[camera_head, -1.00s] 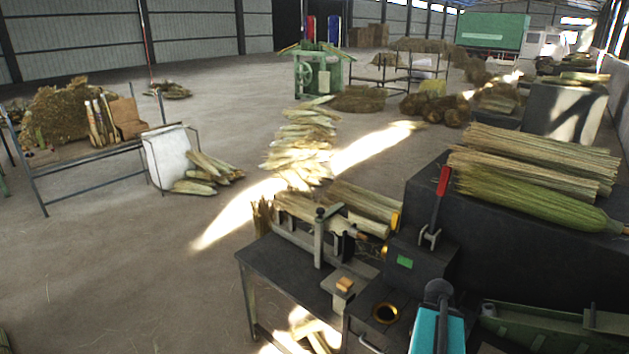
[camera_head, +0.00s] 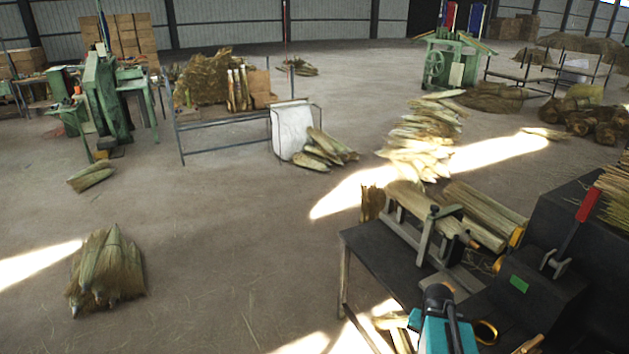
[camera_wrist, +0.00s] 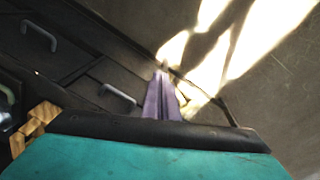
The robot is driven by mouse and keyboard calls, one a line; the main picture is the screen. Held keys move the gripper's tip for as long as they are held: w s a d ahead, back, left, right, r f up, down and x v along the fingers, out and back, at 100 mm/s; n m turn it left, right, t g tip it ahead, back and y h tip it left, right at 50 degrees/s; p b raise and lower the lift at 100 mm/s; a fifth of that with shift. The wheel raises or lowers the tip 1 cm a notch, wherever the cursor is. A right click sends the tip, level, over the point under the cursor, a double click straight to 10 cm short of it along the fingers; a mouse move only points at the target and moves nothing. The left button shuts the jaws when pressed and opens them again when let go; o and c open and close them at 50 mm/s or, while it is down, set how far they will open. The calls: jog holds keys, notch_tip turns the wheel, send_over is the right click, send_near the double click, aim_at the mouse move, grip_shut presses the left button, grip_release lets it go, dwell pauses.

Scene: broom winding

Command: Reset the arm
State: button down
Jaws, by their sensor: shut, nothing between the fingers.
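In the head view, the teal and black end of my arm shows at the bottom, in front of the dark workbench (camera_head: 380,255). Its fingertips cannot be made out there. In the wrist view, the fingers of my gripper (camera_wrist: 161,82) are together, with nothing between them. They point past a dark surface with metal handles (camera_wrist: 118,96) toward the sunlit floor (camera_wrist: 265,40). The teal and black wrist body fills the lower part of that view.
The bench machine with a red-handled lever (camera_head: 588,205) stands right of my arm. Stalk bundles (camera_head: 485,215) lie behind the bench. A broom-straw bundle (camera_head: 107,265) lies on the floor at the left. The floor between it and the bench is mostly clear.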

jog(key=w+a+f+n, duration=0.1)
jog(key=a+n, duration=0.2)
jog(key=a, duration=0.4)
jog(key=w+a+f+n+y, duration=0.1)
jog(key=a+n, duration=0.2)
jog(key=a, duration=0.4)
jog(key=w+a+f+n, duration=0.1)
jog(key=a+n, duration=0.1)
jog(key=a, duration=0.6)
jog(key=s+f+g+b, duration=0.3)
jog(key=s+f+b, duration=0.3)
jog(key=s+f, duration=0.7)
jog(key=s+f+g+b, duration=0.2)
jog(key=s+f+b, duration=0.5)
jog(key=s+f, duration=0.6)
notch_tip(320, 180, down, 5)
jog(key=shift+d+f+n+g, duration=0.1)
jog(key=shift+d+n+g, duration=0.2)
jog(key=shift+g, duration=0.1)
